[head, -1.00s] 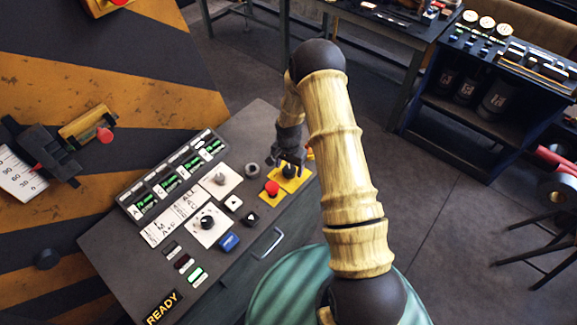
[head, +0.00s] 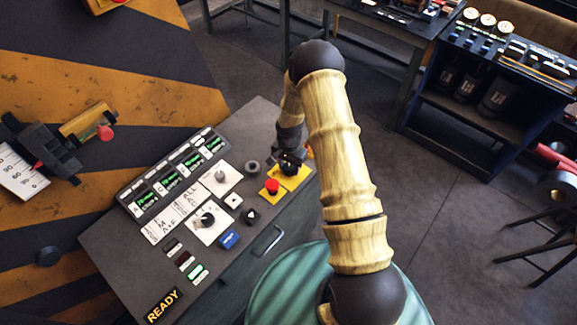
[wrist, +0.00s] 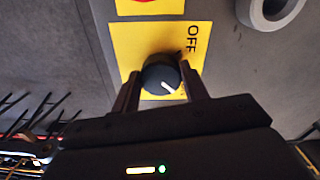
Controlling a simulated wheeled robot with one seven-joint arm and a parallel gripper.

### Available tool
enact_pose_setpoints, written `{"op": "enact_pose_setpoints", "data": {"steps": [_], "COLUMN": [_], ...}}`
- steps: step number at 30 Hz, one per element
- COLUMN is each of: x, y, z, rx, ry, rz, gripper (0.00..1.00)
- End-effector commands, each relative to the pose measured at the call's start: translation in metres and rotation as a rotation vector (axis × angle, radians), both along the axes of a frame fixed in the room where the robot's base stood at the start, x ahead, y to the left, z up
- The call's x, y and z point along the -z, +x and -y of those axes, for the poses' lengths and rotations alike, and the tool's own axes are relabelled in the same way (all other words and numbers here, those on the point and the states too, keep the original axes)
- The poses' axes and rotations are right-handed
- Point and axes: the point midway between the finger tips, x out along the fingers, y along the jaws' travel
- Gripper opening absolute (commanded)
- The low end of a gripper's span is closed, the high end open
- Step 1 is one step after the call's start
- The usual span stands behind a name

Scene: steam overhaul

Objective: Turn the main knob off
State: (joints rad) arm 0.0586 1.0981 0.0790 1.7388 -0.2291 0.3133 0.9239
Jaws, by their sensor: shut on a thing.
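The main knob (wrist: 161,77) is black and round with a white pointer line, on a yellow plate (wrist: 119,45) marked OFF. In the wrist view the pointer slants to the lower right, while the OFF label (wrist: 192,39) is at the upper right of the knob. My gripper (wrist: 163,76) has one finger on each side of the knob and is shut on it. In the head view my gripper (head: 290,163) is over the yellow plate (head: 297,179) at the console's right end and mostly hides the knob.
A red button (head: 272,186) on its own yellow plate is beside the knob's plate. A grey round fitting (head: 252,167) is close on the other side. The console (head: 110,247) carries several switches, a black dial (head: 208,220) and a handle (head: 270,242) on its front.

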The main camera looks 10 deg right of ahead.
Motion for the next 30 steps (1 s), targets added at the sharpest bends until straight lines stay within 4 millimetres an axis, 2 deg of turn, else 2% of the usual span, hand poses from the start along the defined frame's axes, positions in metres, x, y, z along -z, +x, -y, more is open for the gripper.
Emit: {"op": "enact_pose_setpoints", "data": {"steps": [11, 30], "x": [0.0029, 0.0023], "y": [-0.0006, -0.0009], "z": [0.001, 0.0033], "rx": [-0.171, -0.755], "ry": [0.001, 0.0], "rz": [-0.001, 0.0], "gripper": [0.22, 0.22]}}
